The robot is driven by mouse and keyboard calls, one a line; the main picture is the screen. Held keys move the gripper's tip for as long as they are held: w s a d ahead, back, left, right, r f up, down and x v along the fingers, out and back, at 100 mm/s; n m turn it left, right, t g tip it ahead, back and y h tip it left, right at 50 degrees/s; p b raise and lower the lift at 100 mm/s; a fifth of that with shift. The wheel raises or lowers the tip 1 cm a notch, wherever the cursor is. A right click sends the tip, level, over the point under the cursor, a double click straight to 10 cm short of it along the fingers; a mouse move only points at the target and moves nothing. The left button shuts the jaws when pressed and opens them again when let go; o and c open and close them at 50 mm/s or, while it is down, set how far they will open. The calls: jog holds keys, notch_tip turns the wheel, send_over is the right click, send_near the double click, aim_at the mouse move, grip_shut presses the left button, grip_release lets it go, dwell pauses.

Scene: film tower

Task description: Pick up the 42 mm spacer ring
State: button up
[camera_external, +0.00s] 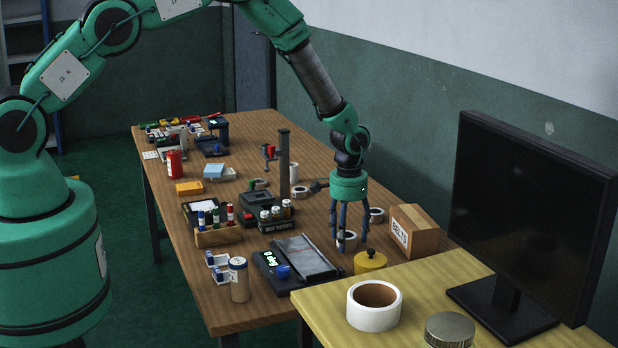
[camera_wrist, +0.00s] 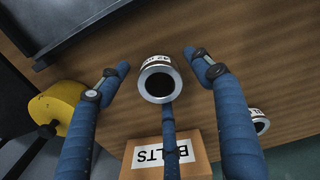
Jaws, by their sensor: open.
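The spacer ring (camera_wrist: 157,80) is a short pale grey-white tube with a dark bore, on the wooden table. Its white label is partly readable and seems to show 42. In the external view the ring (camera_external: 349,238) sits low between the blue fingers. My gripper (camera_wrist: 156,72) is open over it, with one finger on the left, one on the right and one at the lower side. The side fingers stand clear of the ring. The lower finger overlaps its near rim in the picture; I cannot tell whether they touch.
A BELTS carton (camera_external: 413,231) stands right of my gripper, with another ring (camera_external: 377,215) beside it. A yellow weight (camera_external: 370,261) is close in front. A scale (camera_external: 297,262) lies to the left. A post stand (camera_external: 284,165) and vials (camera_external: 276,214) are further left.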

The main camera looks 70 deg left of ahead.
jog(key=shift+c, duration=0.2)
jog(key=c, duration=1.3)
jog(key=shift+r, duration=0.15)
jog(key=shift+r, duration=0.45)
jog(key=shift+s+r, duration=0.2)
jog(key=shift+r, duration=1.05)
jog(key=s, duration=0.5)
jog(key=s+r, duration=0.1)
jog(key=s, duration=0.4)
jog(key=s+d, duration=0.1)
jog(key=s, duration=0.4)
jog(key=shift+s+d+r, duration=0.1)
jog(key=shift+s+r, duration=0.05)
jog(key=shift+s, duration=0.1)
